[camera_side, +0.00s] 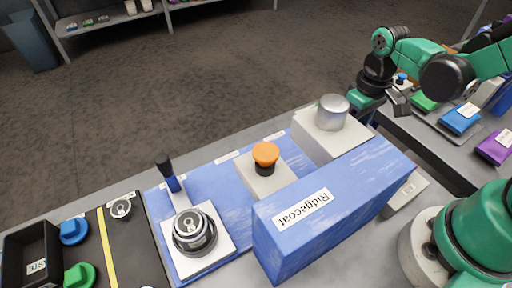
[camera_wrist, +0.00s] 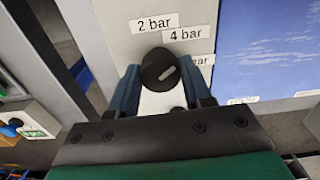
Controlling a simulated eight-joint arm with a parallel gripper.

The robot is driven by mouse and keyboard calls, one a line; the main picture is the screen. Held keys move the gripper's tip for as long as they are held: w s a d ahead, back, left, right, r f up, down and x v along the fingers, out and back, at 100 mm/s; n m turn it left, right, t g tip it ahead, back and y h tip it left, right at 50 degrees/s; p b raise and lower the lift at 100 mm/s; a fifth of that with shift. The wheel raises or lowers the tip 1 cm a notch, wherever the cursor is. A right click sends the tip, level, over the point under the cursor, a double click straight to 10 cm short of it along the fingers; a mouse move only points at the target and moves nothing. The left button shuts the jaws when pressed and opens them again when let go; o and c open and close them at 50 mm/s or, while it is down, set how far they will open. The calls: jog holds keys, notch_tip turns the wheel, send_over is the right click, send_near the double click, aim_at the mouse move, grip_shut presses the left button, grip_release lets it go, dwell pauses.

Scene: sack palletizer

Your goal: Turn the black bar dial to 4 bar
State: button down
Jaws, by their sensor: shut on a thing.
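The black bar dial (camera_wrist: 152,63) shows in the wrist view on a pale panel, between the fingers of my gripper (camera_wrist: 159,74). My gripper is shut on the dial. A short white mark on the dial's face slants up to the right. The label "2 bar" (camera_wrist: 157,22) is above the dial, and "4 bar" (camera_wrist: 182,34) is above and to its right. A third label (camera_wrist: 202,60), partly covered by a finger, ends in "bar". In the side view my gripper (camera_side: 366,106) is beside the white block at the back right; the dial is hidden there.
A silver cylinder (camera_side: 332,112) stands on the white block (camera_side: 318,145). Coloured packs (camera_side: 460,118) lie at the right.

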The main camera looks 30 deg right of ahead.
jog(key=shift+n, duration=0.4)
jog(key=shift+c, duration=1.8)
grip_release()
jog(key=shift+r, duration=0.15)
jog(key=shift+r, duration=2.7)
jog(key=shift+w+a+r+m+t, duration=0.15)
jog(key=shift+a+r+t, duration=0.4)
jog(key=shift+t, duration=0.65)
jog(key=shift+w+a+r+m+t, duration=0.1)
jog(key=shift+a+r+m+t, duration=0.25)
jog(key=shift+r+t, duration=0.6)
jog(key=shift+w+a+r+m+t, duration=0.1)
jog(key=shift+a+r+t, duration=0.35)
jog(key=shift+t, duration=1)
